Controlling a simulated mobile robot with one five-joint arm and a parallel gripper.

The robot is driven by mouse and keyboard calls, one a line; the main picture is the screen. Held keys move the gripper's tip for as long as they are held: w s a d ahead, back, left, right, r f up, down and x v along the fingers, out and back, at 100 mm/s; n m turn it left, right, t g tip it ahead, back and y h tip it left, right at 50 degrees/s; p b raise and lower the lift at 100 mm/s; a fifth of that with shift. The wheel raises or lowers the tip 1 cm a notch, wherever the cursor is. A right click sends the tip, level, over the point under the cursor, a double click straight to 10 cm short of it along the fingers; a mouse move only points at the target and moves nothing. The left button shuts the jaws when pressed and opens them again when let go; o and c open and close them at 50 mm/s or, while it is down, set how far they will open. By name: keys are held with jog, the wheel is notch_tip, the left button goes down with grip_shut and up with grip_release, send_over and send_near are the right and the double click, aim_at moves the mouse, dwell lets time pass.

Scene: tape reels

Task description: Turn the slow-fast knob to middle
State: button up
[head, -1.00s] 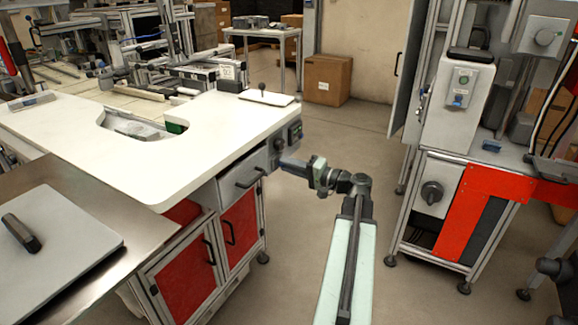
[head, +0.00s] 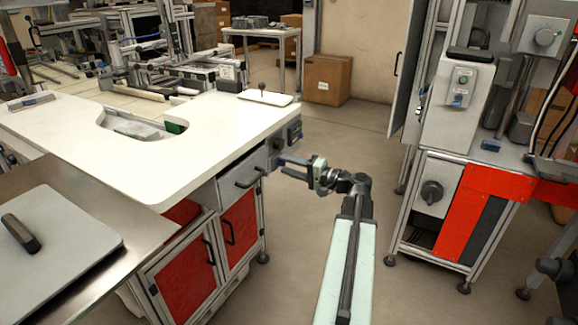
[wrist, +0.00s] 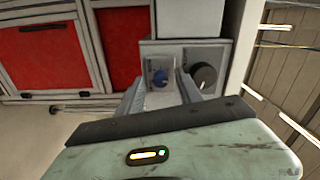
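Contact is not visible. In the head view my gripper (head: 282,165) points left at the control box (head: 293,132) on the white table's right end.
The white table (head: 190,170) has red-doored cabinets (head: 239,228) and a drawer handle (head: 250,178) close to the gripper. A machine stand with a red panel (head: 470,215) and further knobs stands at the right. The floor between them is clear.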

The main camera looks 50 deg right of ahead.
jog(key=shift+s, duration=0.1)
jog(key=v, duration=0.7)
jog(key=shift+s, duration=0.3)
jog(key=shift+d, duration=0.1)
